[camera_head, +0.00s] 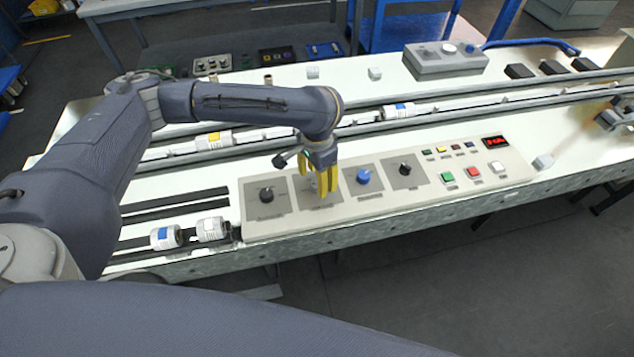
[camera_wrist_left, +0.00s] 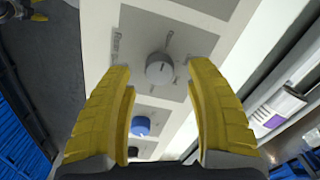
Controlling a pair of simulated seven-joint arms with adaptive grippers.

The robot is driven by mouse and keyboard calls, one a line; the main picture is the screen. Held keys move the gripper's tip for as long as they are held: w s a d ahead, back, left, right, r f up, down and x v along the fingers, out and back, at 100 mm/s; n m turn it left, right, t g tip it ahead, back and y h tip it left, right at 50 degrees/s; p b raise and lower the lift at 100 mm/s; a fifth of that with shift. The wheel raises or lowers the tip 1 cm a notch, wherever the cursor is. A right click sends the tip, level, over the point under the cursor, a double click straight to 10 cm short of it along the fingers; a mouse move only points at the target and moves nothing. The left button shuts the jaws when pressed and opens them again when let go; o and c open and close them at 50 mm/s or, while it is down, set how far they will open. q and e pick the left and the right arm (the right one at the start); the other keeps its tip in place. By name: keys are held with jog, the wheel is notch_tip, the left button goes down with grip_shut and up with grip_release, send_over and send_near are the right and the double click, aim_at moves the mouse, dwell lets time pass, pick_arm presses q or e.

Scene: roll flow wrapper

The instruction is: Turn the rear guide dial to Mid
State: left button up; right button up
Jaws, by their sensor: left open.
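The grey dial (camera_wrist_left: 159,69) sits on a dark grey square of the control panel, with small lettering beside it that I cannot read with certainty. My left gripper (camera_wrist_left: 162,78) is open, with its yellow fingers on either side of the dial in the wrist view. I cannot tell whether they touch it. In the head view the left gripper (camera_head: 325,188) points down over the second square from the left on the panel (camera_head: 285,228) and mostly hides that dial. The dial's setting is not clear. My right gripper is not in view.
A black dial (camera_head: 266,194) is left of the gripper. A blue dial (camera_head: 363,176) and another black dial (camera_head: 405,169) are to its right. Green (camera_head: 447,177), red (camera_head: 473,174) and white (camera_head: 498,167) buttons are further right. Rails with rolls run behind the panel.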

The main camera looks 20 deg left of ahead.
pick_arm(q)
jog(key=shift+f, duration=1.15)
jog(key=shift+c, duration=0.5)
grip_shut()
